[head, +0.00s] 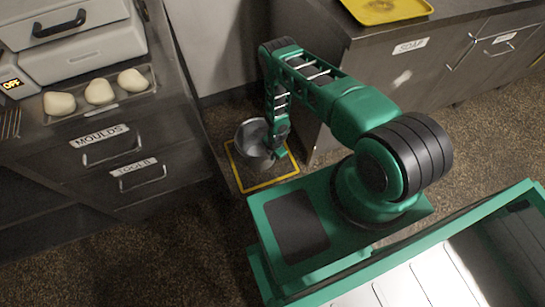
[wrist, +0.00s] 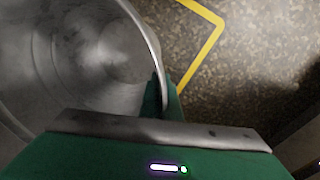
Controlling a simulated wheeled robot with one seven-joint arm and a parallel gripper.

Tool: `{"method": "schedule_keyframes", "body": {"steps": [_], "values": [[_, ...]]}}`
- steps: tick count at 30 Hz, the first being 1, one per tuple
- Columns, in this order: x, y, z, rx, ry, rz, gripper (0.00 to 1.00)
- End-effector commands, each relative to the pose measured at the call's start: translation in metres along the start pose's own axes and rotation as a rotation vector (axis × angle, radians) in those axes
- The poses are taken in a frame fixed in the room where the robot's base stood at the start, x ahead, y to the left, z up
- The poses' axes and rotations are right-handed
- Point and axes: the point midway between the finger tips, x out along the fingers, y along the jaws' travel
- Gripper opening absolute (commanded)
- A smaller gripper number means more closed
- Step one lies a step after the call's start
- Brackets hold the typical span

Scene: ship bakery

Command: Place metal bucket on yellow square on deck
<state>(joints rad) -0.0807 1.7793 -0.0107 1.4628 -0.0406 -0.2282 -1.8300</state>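The metal bucket (head: 251,140) is in the middle of the head view, over the yellow square (head: 268,183) outlined on the deck. It looks slightly tilted, and I cannot tell whether its base touches the deck. My gripper (head: 274,150) is at the bucket's right side. In the wrist view, the fingers of my gripper (wrist: 163,92) straddle the rim of the bucket (wrist: 85,50), one inside and one outside, close against the wall. A corner of the yellow square (wrist: 218,27) shows beside the bucket. The bucket and arm hide part of the outline.
A counter with drawers (head: 110,150) stands on the left, with a tray of dough pieces (head: 98,105) on top. A steel cabinet (head: 410,70) with a yellow tray (head: 387,8) stands on the right. The square lies in the gap between them. Open deck lies at lower left.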

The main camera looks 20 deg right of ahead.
Motion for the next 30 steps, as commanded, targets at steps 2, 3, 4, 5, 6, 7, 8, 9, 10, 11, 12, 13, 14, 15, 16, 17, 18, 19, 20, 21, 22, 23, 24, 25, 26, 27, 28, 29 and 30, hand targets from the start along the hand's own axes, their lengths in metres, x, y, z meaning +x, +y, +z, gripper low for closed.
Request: {"method": "schedule_keyframes", "body": {"steps": [2, 3, 4, 5, 6, 7, 8, 9, 10, 11, 12, 13, 14, 15, 16, 17, 18, 19, 20, 21, 22, 23, 24, 25, 26, 27, 28, 29, 30], "values": [[0.0, 0.002, 0.0, 0.0, 0.0, 0.003, 0.0], [0.0, 0.002, 0.0, 0.0, 0.0, 0.002, 0.0], [-0.001, 0.001, 0.0, 0.0, 0.0, 0.002, 0.0], [-0.001, 0.002, 0.0, 0.0, 0.0, 0.002, 0.0], [0.0, 0.001, 0.0, 0.0, 0.0, 0.002, 0.0], [0.0, 0.001, 0.0, 0.0, -0.001, 0.002, 0.0], [0.001, 0.001, 0.0, 0.0, -0.001, 0.002, 0.0], [0.002, 0.0, 0.0, 0.0, -0.001, 0.0, 0.05], [0.001, 0.0, 0.0, 0.0, -0.001, 0.0, 0.13], [0.001, 0.0, 0.0, 0.0, -0.001, 0.0, 0.2], [0.001, 0.0, 0.0, 0.0, -0.001, 0.0, 0.22], [0.001, 0.0, 0.0, 0.0, 0.0, 0.0, 0.22], [0.001, 0.0, 0.0, 0.0, 0.0, 0.0, 0.22], [0.001, 0.0, 0.0, 0.0, 0.0, 0.0, 0.22], [0.001, 0.0, 0.0, 0.0, 0.0, 0.0, 0.22], [0.001, 0.0, 0.0, 0.0, 0.0, 0.0, 0.22], [0.001, 0.0, 0.0, 0.0, 0.0, 0.0, 0.22], [0.001, 0.0, 0.0, 0.0, 0.0, 0.0, 0.22], [0.001, 0.0, 0.0, 0.0, 0.0, 0.0, 0.22], [0.0, 0.0, 0.0, 0.0, 0.0, 0.0, 0.22], [-0.001, 0.001, 0.0, 0.0, 0.0, 0.0, 0.22], [-0.003, 0.001, 0.0, -0.001, 0.0, 0.0, 0.22], [-0.006, 0.001, 0.0, -0.001, -0.001, 0.0, 0.22], [-0.009, 0.001, 0.0, -0.001, -0.001, 0.0, 0.22], [-0.012, 0.001, 0.0, -0.001, -0.001, -0.001, 0.22], [-0.018, 0.001, 0.0, -0.001, -0.001, 0.0, 0.22], [-0.022, 0.001, 0.0, -0.001, -0.001, 0.0, 0.22], [-0.027, 0.001, 0.0, -0.001, -0.001, 0.0, 0.22], [-0.035, 0.002, 0.0, -0.001, 0.0, 0.001, 0.22]]}}
